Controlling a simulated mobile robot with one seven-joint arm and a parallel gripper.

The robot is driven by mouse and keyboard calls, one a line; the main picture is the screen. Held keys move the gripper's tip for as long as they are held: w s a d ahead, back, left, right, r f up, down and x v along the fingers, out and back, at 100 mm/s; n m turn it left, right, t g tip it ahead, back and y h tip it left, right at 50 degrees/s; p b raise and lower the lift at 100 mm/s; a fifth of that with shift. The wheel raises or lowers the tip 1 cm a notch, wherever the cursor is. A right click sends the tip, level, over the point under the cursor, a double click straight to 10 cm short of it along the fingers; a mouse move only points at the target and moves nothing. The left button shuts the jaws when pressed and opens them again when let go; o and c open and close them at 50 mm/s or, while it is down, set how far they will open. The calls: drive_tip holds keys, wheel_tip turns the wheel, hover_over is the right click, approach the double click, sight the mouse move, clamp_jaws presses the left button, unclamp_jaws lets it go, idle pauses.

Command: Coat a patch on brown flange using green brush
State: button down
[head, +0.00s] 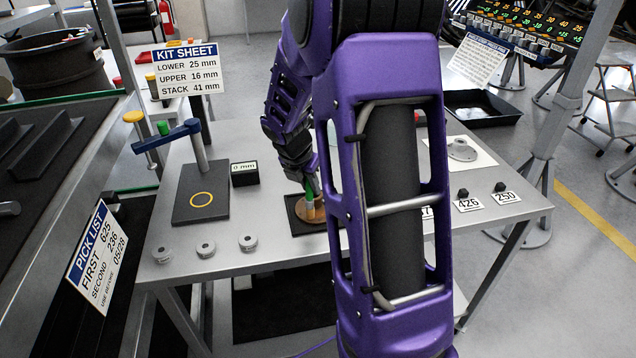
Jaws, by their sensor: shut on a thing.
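My gripper (311,178) points down over the middle of the table and is shut on the green brush (312,189). The brush is roughly upright, with its lower end over the brown flange (301,217). I cannot tell whether its bristles touch the flange. The brown flange is a round disc lying on a dark square mat (322,231). My purple arm covers its right side, so any coating there is hidden.
Left of the flange are a black box reading 0 mm (244,174) and a dark plate with a yellow ring (201,190). Several grey washers (206,249) lie at the table's front left. A grey flange (462,149) and numbered cards (467,205) are at right.

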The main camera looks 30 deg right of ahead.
drive_tip(key=shift+w+a, duration=0.2)
drive_tip(key=shift+a, duration=0.5)
wheel_tip(320, 180, up, 6)
drive_tip(key=shift+p, duration=0.4)
drive_tip(key=shift+r, duration=0.1)
wheel_tip(320, 180, up, 3)
drive_tip(key=shift+f, duration=0.1)
idle(0.3)
drive_tip(key=shift+w+a, duration=0.1)
drive_tip(key=shift+a, duration=0.1)
idle(0.6)
